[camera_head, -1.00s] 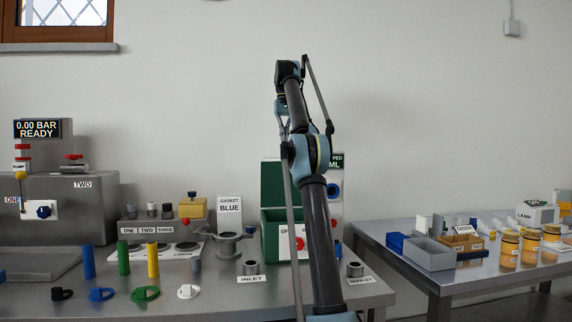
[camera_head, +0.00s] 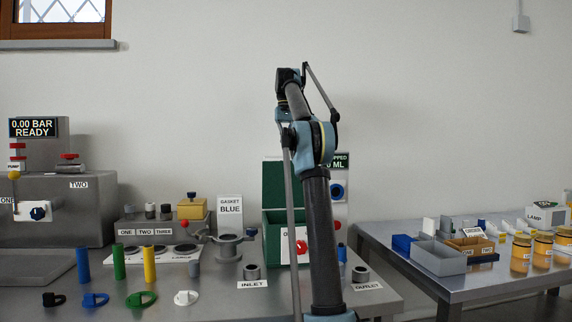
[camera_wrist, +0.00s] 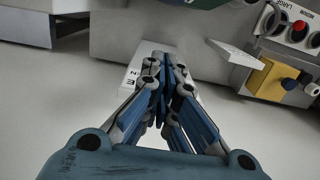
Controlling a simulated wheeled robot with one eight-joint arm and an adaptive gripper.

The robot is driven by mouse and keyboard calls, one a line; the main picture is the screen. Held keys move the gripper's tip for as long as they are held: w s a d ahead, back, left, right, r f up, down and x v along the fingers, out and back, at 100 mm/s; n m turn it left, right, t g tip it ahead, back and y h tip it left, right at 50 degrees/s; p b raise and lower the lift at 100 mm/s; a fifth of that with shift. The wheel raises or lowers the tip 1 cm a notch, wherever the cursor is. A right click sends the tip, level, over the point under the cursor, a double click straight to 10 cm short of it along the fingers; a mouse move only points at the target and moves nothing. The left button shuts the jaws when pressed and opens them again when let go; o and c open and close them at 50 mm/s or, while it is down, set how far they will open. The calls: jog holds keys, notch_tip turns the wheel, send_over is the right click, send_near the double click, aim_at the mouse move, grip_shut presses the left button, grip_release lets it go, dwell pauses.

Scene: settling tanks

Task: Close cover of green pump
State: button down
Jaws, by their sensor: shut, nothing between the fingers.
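The green pump box (camera_head: 272,230) stands on the left bench behind my arm. Its green cover (camera_head: 274,183) stands upright at the back, so the box is open. A white front plate with a red knob (camera_head: 301,247) is partly hidden by my arm. My gripper (camera_wrist: 165,68) shows in the wrist view with its fingers together and nothing between them. In the head view my arm hides the gripper. A dark green surface (camera_wrist: 200,3) shows at the top edge of the wrist view; I cannot tell whether it is the pump.
A grey flanged fitting (camera_head: 229,245) and a GASKET BLUE sign (camera_head: 230,211) stand left of the box. The INLET socket (camera_head: 251,272) and OUTLET socket (camera_head: 360,274) stand in front. Colored rods (camera_head: 119,262) stand farther left. A yellow block (camera_wrist: 272,80) shows in the wrist view.

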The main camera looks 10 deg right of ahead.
jog(key=f, duration=0.6)
jog(key=shift+s+f, duration=0.25)
jog(key=shift+f, duration=0.15)
jog(key=shift+s+f, duration=0.15)
jog(key=shift+s, duration=0.85)
jog(key=shift+s+f, duration=0.15)
jog(key=shift+s, duration=0.8)
jog(key=shift+s+a, duration=0.1)
